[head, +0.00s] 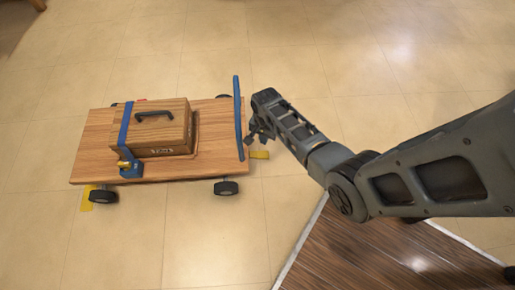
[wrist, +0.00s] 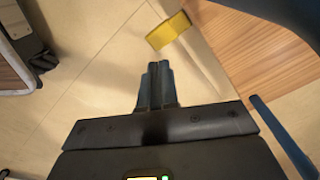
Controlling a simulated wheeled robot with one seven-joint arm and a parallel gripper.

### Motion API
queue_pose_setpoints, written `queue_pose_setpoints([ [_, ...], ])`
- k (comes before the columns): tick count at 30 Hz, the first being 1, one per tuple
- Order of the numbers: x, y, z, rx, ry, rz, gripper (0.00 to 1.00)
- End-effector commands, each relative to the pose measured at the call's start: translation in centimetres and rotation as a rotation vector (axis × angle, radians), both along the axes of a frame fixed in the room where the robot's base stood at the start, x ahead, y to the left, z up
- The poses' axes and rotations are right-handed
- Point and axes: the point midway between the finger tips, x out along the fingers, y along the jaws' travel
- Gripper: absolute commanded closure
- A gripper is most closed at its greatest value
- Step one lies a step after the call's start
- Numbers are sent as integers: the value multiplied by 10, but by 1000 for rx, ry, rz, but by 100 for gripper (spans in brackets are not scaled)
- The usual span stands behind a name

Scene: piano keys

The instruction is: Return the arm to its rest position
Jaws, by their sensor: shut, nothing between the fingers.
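My arm reaches in from the right in the head view. My gripper (head: 253,136) hangs just right of a wooden cart (head: 90,170), by the blue bar at its right end. In the wrist view my gripper (wrist: 157,68) has its two fingers together with nothing between them. It points down toward the tiled floor. A yellow block (wrist: 168,30) lies ahead of the fingertips, apart from them.
The cart carries a wooden box (head: 172,135) with a dark handle and a blue strap (head: 125,125). Its upright blue bar (head: 238,110) stands close to my gripper. Another yellow block (head: 86,200) sits by a front wheel. Open tiled floor (head: 330,60) lies behind my arm.

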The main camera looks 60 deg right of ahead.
Motion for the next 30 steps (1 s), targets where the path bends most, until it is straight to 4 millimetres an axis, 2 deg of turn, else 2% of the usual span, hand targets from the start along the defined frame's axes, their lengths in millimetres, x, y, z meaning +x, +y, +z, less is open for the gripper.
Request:
queue_pose_setpoints([
  [13,-1,0,-1,0,0,0,100],
  [17,-8,7,-5,-14,-20,31,100],
  [24,-50,47,-9,-121,-175,243,100],
  [30,-91,84,15,-238,-336,459,100],
])
